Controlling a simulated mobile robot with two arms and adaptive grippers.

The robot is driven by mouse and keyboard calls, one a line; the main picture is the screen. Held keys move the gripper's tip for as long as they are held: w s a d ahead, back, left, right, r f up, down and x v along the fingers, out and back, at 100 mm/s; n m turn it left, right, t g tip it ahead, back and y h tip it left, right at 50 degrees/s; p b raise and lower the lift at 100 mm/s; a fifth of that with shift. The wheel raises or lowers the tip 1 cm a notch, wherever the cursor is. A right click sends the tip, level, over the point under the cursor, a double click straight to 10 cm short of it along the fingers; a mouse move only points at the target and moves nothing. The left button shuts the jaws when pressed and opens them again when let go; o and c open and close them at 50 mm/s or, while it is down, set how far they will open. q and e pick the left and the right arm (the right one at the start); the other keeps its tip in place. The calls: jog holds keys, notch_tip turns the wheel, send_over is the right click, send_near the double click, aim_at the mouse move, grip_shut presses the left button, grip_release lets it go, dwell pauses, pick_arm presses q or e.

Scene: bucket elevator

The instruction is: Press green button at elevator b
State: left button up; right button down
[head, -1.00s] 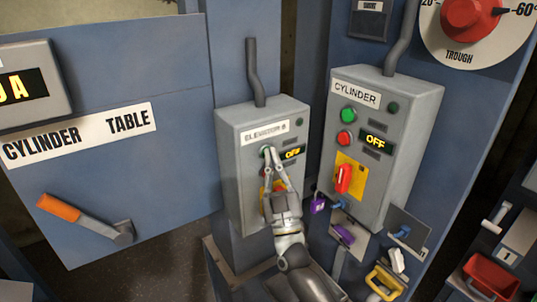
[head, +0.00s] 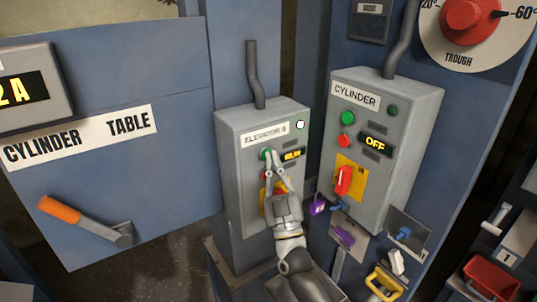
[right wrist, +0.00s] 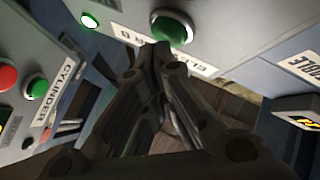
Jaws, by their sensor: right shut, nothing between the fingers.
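The grey elevator control box (head: 232,190) stands in the middle of the head view, its label reading ELEVATOR with a blurred last letter. Its green button (head: 265,153) is at the tips of my right gripper (head: 270,158), which is shut and empty. In the right wrist view the green button (right wrist: 174,25) sits just past the fingertips (right wrist: 160,48), seemingly touching. The box's small display (head: 292,155) is lit yellow, but I cannot read it surely. The lamp (head: 300,125) at its upper right glows white. My fingers partly cover a red control below. My left gripper is not in view.
The cylinder box (head: 412,165) stands close on the right, its display reading OFF. Padlocks, including a purple one (head: 317,206), hang between and below the boxes. An orange-handled lever (head: 60,209) is on the left panel. A gauge at far left reads 2 A.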

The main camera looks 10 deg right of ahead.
jog(key=shift+s+d, duration=0.15)
jog(key=shift+s, duration=0.25)
jog(key=shift+s, duration=0.1)
jog(key=s, duration=0.1)
jog(key=s+d+p, duration=0.1)
jog(key=s, duration=0.1)
jog(key=s+p, duration=0.1)
jog(key=shift+s+d, duration=0.25)
jog(key=shift+d, duration=0.1)
dwell(0.4)
